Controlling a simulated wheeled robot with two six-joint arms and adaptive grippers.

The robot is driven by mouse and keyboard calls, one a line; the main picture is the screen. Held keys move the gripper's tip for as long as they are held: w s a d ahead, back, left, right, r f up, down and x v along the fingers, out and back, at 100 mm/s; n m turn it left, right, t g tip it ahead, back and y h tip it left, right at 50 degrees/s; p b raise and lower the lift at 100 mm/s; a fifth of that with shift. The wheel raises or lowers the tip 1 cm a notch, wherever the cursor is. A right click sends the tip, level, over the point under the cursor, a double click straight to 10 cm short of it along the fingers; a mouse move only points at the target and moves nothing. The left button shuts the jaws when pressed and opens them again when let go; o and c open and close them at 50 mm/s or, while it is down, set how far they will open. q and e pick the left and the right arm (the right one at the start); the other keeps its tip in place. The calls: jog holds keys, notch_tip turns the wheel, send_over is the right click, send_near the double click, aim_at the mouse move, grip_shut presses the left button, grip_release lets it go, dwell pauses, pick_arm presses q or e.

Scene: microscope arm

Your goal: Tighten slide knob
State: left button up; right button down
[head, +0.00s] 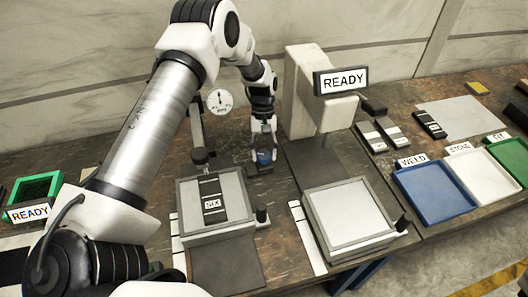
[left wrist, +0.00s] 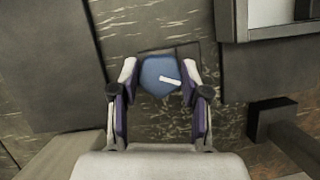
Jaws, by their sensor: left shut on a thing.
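A blue knob (left wrist: 158,74) with a white pointer mark lies between the fingertips of my left gripper (left wrist: 160,78) in the left wrist view. The fingers are shut on its two sides. In the head view, my left gripper (head: 263,150) points down at the blue knob (head: 264,158), which is partly covered by the fingers. The knob sits on a dark base on the bench, behind and right of the left stage (head: 241,187). A dark slide with a white label (head: 211,203) lies on that stage. My right gripper does not show.
A round dial gauge (head: 219,101) stands on a post left of the knob. A white microscope-like unit with a READY sign (head: 341,81) stands to the right. An empty pale plate (head: 350,214) is at front right. Blue (head: 435,191), white and green trays line the right side.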

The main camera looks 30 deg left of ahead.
pick_arm(q)
jog(key=shift+s, duration=0.15)
jog(key=o, duration=1.1)
jog(key=shift+o, duration=0.2)
jog(key=shift+r, duration=0.1)
jog(key=v, duration=1.1)
jog(key=shift+w+r, duration=0.25)
jog(key=shift+r, duration=0.1)
